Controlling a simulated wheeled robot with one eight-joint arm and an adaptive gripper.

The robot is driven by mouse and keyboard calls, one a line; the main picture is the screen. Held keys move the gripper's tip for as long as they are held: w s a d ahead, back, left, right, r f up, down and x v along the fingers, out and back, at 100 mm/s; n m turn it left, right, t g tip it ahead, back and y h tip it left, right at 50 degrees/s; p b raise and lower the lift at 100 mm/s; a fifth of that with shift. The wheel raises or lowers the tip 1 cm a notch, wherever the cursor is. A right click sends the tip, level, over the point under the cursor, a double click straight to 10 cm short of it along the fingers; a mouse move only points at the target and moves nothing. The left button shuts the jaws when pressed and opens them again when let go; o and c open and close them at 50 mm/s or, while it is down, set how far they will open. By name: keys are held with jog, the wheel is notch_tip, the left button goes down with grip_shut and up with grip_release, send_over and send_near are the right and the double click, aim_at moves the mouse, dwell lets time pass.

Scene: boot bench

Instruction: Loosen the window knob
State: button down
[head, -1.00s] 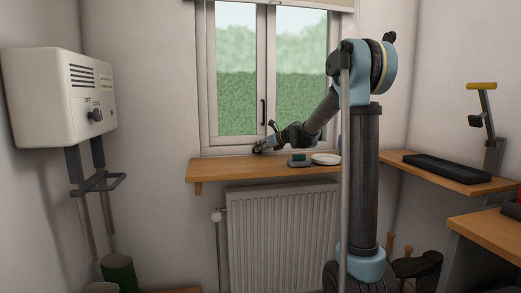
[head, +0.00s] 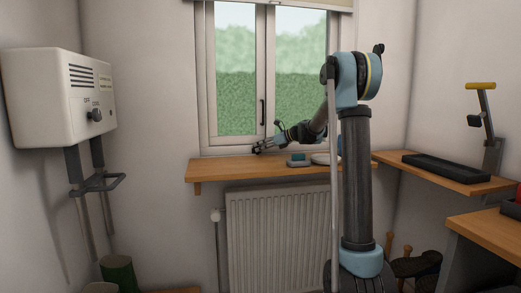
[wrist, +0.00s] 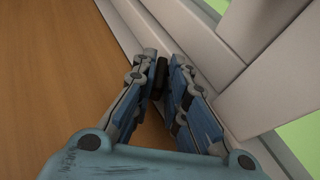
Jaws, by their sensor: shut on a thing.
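The window knob (wrist: 162,70) is a small dark piece low on the white window frame, just above the wooden sill. In the wrist view it shows between the fingertips of my gripper (wrist: 164,84), which is shut on it. In the head view my gripper (head: 258,149) reaches left to the foot of the window (head: 266,75), and the knob is too small and covered to make out there. The fingers hide most of the knob, so its turn cannot be told.
A dark window handle (head: 263,112) hangs above my gripper. A radiator (head: 280,228) stands below. A white heater box (head: 60,95) is at left.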

jog(key=c, duration=2)
grip_release()
jog(key=shift+w, duration=0.1)
jog(key=shift+o, duration=0.2)
jog(key=shift+a+m+t, duration=0.1)
jog(key=shift+m+t, duration=0.2)
